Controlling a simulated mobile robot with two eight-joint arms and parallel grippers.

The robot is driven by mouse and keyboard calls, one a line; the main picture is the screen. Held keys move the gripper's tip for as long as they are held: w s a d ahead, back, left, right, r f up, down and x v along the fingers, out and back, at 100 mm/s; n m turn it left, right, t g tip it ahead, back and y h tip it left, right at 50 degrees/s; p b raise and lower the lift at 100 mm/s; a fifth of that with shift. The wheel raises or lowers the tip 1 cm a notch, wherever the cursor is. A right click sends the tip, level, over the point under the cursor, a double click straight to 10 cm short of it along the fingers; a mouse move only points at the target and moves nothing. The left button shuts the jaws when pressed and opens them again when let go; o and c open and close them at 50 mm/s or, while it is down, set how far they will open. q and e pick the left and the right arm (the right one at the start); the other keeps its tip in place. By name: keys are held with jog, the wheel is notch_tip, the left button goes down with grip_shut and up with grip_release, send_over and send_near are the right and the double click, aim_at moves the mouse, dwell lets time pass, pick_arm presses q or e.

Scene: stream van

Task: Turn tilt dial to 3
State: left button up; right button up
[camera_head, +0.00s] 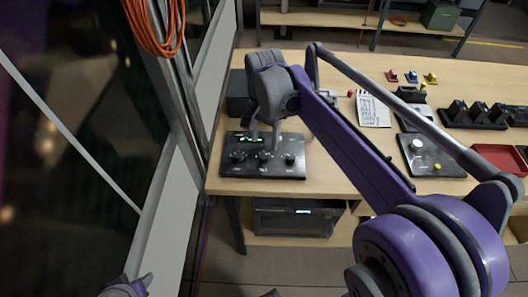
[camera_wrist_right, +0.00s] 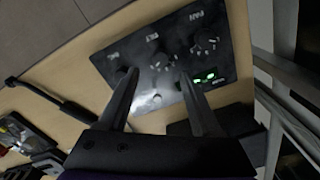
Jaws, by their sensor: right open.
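The black control panel (camera_head: 285,172) lies on the wooden table near its left front corner, with a row of dials and a green lit readout. The tilt dial (camera_wrist_right: 160,62) is the middle one, between the pan dial (camera_wrist_right: 205,42) and a third dial (camera_head: 290,158). In the wrist view the third dial is partly hidden by a finger. My right gripper (camera_head: 264,143) points down over the panel, its fingers apart. In the wrist view the fingertips (camera_wrist_right: 158,72) stand on either side of the tilt dial; I cannot tell whether they touch it. The dial's setting is too small to read.
A dark box (camera_head: 238,105) stands behind the panel. A window wall with a coiled orange cable (camera_head: 155,28) borders the table's left side.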

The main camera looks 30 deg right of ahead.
aim_at(264, 155)
notch_tip(264, 155, down, 6)
jog(key=shift+f, duration=0.2)
jog(key=shift+c, duration=0.2)
grip_shut()
